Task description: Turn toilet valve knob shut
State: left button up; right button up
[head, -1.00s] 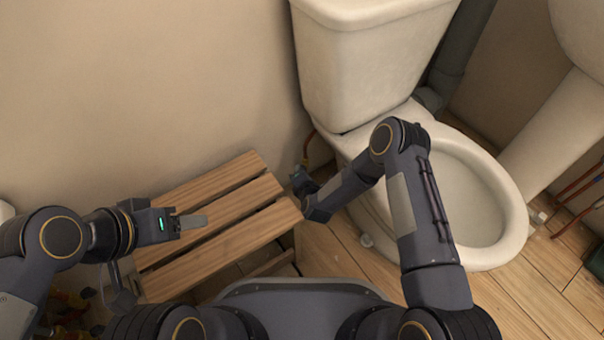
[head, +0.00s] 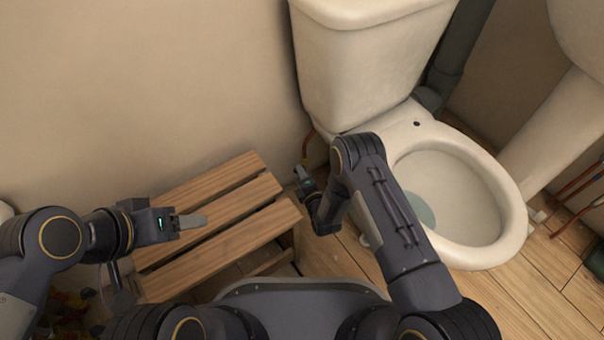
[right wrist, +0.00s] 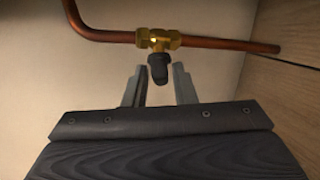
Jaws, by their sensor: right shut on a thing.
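The valve knob (right wrist: 158,69) is small and black, on a brass valve body (right wrist: 158,40) in a copper pipe, in the right wrist view.
The slatted wooden bench (head: 215,205) stands left of my right gripper. The copper pipe (right wrist: 225,44) runs along the wall behind the knob. A white pedestal basin (head: 545,130) stands at the right. Bare wooden floor (head: 325,258) shows in front of the toilet.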

jog(key=shift+f+m+t+y, duration=0.25)
jog(key=shift+m+t+y, duration=0.45)
jog(key=shift+m+t, duration=0.3)
jog(key=o, duration=0.8)
jog(key=p+v, duration=0.3)
jog(key=v, duration=0.4)
jog(key=shift+s+d, duration=0.15)
jog(key=shift+s, duration=0.25)
jog(key=shift+f, duration=0.1)
